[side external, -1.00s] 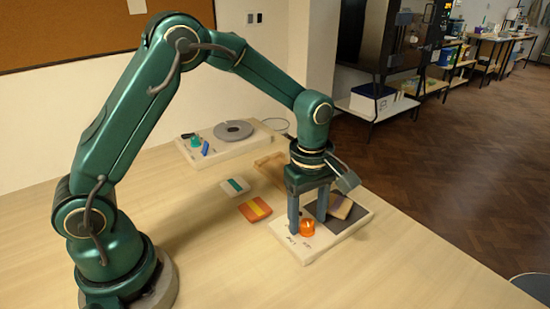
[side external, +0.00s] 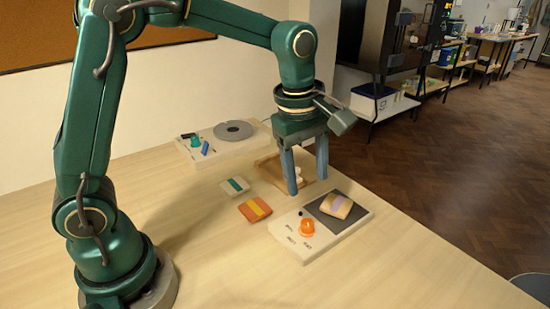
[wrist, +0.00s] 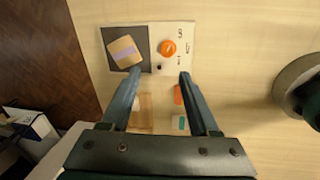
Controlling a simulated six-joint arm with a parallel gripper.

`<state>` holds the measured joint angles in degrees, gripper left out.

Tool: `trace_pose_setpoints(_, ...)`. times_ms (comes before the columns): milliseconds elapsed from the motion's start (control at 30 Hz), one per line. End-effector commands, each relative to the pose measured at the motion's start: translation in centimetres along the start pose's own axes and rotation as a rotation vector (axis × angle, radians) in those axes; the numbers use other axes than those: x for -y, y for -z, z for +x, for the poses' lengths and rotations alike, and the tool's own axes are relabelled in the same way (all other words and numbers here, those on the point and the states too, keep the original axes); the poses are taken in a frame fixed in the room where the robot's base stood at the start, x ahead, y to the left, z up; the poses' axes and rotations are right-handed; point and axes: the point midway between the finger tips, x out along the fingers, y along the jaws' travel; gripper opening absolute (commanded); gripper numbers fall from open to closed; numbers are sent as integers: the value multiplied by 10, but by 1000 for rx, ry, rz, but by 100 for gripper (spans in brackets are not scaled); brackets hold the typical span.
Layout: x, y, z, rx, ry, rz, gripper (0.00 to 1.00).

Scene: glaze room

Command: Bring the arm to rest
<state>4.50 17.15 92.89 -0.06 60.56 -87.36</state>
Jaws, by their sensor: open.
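My gripper (side external: 290,172) is open and empty, held above the table with its fingers pointing down. In the side view it hangs above and behind the white panel (side external: 285,233), in front of the wooden tray. In the wrist view the fingers of my gripper (wrist: 158,78) are spread wide with nothing between them. The panel carries an orange dome (side external: 307,228) and a dark pad (side external: 322,216). A tan block with a lilac stripe (side external: 337,206) lies on the pad, apart from my fingers.
An orange block with a yellow stripe (side external: 255,210) and a pale block with a teal stripe (side external: 235,186) lie on the table. A wooden tray (side external: 266,168) stands behind my fingers. A white board with a grey disc (side external: 233,131) is farther back. The table's front is clear.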

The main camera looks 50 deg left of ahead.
Motion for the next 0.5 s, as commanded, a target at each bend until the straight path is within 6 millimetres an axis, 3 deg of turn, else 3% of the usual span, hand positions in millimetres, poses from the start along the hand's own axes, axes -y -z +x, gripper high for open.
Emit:
trace_pose_setpoints(33, 5, 2, -17, -4, -42, 16, 61)
trace_pose_setpoints(200, 32, 6, -54, -29, -145, 178, 61)
trace_pose_setpoints(333, 58, 8, -72, -66, -211, 360, 61)
trace_pose_setpoints(500, 95, 9, -80, -140, -274, 653, 61)
